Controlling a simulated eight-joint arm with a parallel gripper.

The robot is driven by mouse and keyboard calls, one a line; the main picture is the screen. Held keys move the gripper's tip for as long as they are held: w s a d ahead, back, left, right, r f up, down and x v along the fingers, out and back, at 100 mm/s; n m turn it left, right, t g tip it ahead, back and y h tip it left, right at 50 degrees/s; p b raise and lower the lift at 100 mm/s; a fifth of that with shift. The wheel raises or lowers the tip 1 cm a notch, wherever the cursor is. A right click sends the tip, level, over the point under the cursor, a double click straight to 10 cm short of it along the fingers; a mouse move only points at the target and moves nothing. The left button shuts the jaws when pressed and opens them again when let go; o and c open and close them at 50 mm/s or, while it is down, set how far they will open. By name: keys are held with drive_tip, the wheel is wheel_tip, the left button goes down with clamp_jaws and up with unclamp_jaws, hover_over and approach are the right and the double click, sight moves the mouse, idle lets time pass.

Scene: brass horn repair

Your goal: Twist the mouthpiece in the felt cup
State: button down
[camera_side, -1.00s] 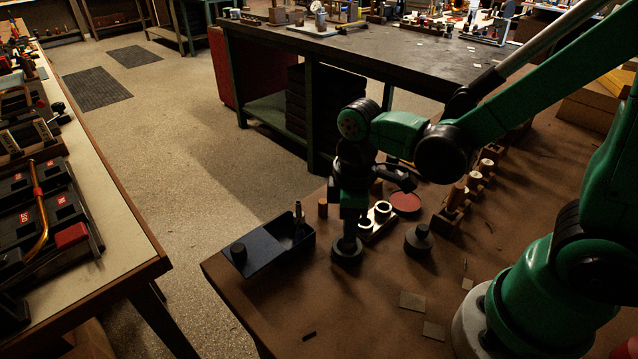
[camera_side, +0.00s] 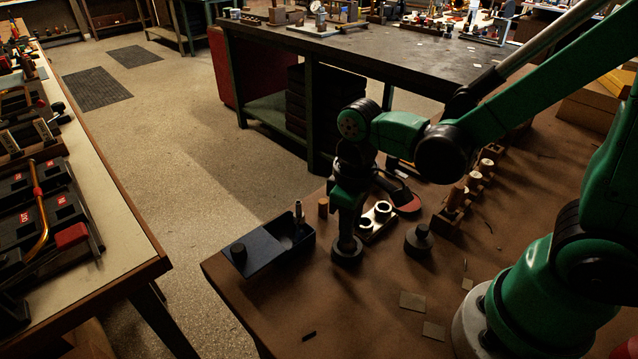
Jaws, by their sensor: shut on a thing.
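My gripper (camera_side: 347,236) points straight down over the felt cup (camera_side: 346,254), a low, dark round cup standing on the brown bench top. The gripper is shut, with its fingertips at the cup's mouth. The mouthpiece is hidden by the fingers and the cup's rim, so I cannot make out its shape or how deep it sits.
A dark tray (camera_side: 262,262) lies left of the cup, with a slim upright piece at its right end. A block with two pale rings (camera_side: 366,224), a dark knobbed weight (camera_side: 418,240) and a wooden peg rack (camera_side: 447,218) stand to the right.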

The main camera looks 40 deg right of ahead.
drive_tip(key=m, duration=0.2)
drive_tip(key=shift+m, duration=0.4)
drive_tip(key=m, duration=0.2)
drive_tip(key=shift+m, duration=1)
drive_tip(key=m, duration=0.4)
